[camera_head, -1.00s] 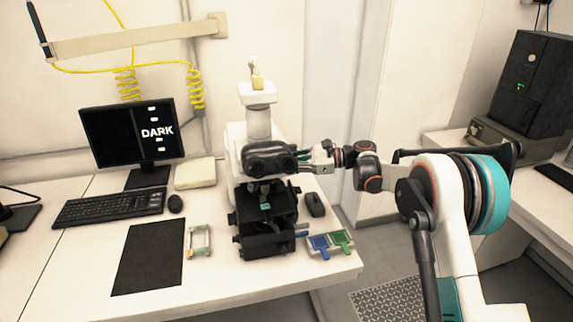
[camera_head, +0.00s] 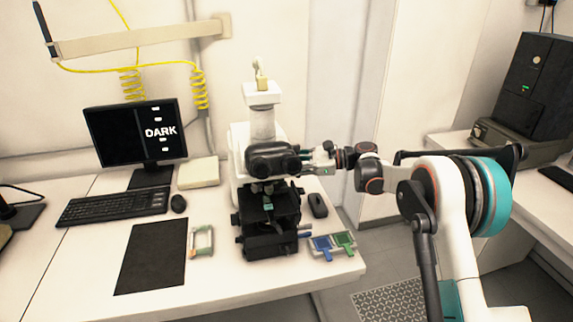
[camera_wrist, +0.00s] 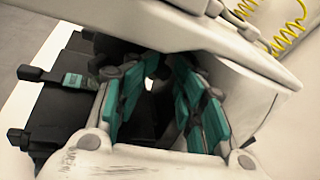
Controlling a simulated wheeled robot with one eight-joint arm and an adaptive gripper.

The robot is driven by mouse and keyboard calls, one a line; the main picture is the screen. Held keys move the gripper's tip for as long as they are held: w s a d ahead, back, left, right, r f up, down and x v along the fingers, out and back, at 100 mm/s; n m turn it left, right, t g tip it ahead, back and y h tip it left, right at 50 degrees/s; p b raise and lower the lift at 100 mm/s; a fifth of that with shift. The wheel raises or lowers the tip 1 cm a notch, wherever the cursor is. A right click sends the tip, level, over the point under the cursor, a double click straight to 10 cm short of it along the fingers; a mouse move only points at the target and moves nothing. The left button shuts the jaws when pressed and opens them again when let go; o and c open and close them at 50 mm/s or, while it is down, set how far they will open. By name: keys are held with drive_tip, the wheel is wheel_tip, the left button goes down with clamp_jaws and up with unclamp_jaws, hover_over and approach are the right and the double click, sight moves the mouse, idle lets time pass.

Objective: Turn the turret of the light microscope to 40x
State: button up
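The light microscope (camera_head: 262,125) stands on the bench with black eyepieces and a black stage (camera_head: 284,211). Its turret (camera_head: 266,187) shows only partly under the head; the magnification markings are too small to read. My gripper (camera_head: 311,160) is at the right side of the microscope head, level with the eyepieces. In the wrist view my gripper (camera_wrist: 157,82) has its two teal-padded fingers apart, reaching in under the white head. A dark part shows between the fingertips; I cannot tell whether they touch it. The stage (camera_wrist: 62,100) also shows at left there.
The monitor (camera_head: 136,132) reads "DARK". A keyboard (camera_head: 112,206), mouse (camera_head: 178,204) and black mat (camera_head: 151,256) lie left of the microscope. Blue and green slide holders (camera_head: 333,246) and a black mouse (camera_head: 317,205) lie to its right, near the bench edge.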

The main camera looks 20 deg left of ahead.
drive_tip(key=v, duration=0.8)
idle(0.4)
drive_tip(key=shift+f, duration=0.1)
drive_tip(key=s+d+f+m+t+b, duration=0.2)
drive_tip(key=s+d+m+t, duration=0.2)
drive_tip(key=s+t, duration=0.3)
drive_tip(key=s+d+f+m+t+b, duration=0.1)
drive_tip(key=s+d+m+t, duration=0.3)
drive_tip(key=s, duration=0.5)
drive_tip(key=shift+m+y, duration=0.4)
drive_tip(key=b+x, duration=0.3)
drive_tip(key=x, duration=1.1)
drive_tip(key=shift+w+a, duration=0.15)
drive_tip(key=shift+c, duration=0.2)
